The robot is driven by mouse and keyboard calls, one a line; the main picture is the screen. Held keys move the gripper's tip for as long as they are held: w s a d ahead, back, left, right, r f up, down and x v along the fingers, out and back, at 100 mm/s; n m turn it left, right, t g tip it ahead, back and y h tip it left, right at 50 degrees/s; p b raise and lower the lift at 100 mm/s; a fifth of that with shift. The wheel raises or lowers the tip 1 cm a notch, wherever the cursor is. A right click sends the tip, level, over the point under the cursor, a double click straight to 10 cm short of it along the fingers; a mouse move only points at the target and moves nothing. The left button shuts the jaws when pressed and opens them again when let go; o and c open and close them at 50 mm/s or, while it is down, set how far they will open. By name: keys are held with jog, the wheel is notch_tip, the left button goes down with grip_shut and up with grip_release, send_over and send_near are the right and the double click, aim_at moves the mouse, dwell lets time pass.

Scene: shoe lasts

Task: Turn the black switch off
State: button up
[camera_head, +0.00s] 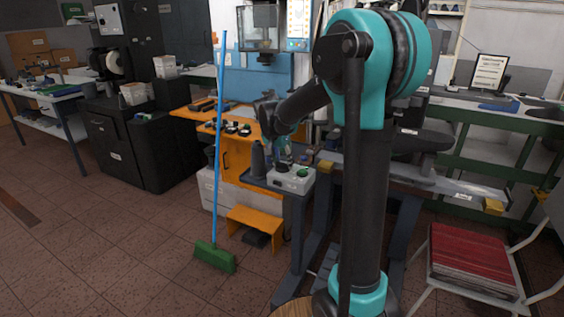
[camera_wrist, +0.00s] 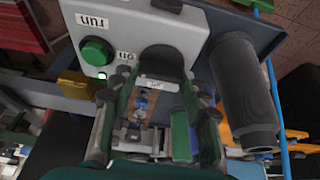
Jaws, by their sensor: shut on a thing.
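The grey-white control box (camera_head: 291,180) stands on a dark bench end in the head view, with a green button on it. In the wrist view the box (camera_wrist: 145,28) fills the upper middle, with the green button (camera_wrist: 97,51) and "run" and "off" lettering upside down. The black switch (camera_wrist: 165,58) is a dark rounded shape on the box's near part. My gripper (camera_wrist: 163,84) is shut on it, one finger on each side; in the head view my gripper (camera_head: 283,160) is small at the box. The switch's exact turn angle cannot be told.
A dark cylinder (camera_wrist: 242,90) stands close to the right of my gripper in the wrist view. A yellow block (camera_wrist: 76,84) lies to its left. In the head view a blue-handled green broom (camera_head: 216,200) stands left of the bench, and a red-seated chair (camera_head: 473,262) is at right.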

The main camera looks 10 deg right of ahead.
jog(key=shift+c, duration=0.8)
jog(key=shift+n, duration=0.3)
jog(key=n, duration=0.1)
jog(key=n+y, duration=0.1)
jog(key=n, duration=0.1)
jog(key=shift+d+n+t+y, duration=0.15)
jog(key=shift+n+t+y, duration=0.15)
jog(key=n+y, duration=0.1)
jog(key=n, duration=0.3)
jog(key=shift+d+n+y, duration=0.15)
jog(key=shift+n+y, duration=0.15)
jog(key=shift+y, duration=0.1)
jog(key=n+y, duration=0.1)
jog(key=n, duration=0.3)
jog(key=shift+y, duration=0.4)
jog(key=shift+w+d+n+g+y, duration=0.1)
jog(key=shift+n+g+y, duration=0.3)
jog(key=shift+n, duration=0.85)
jog(key=shift+n+g+y, duration=0.2)
jog(key=shift+n+g, duration=0.3)
jog(key=shift+n, duration=0.75)
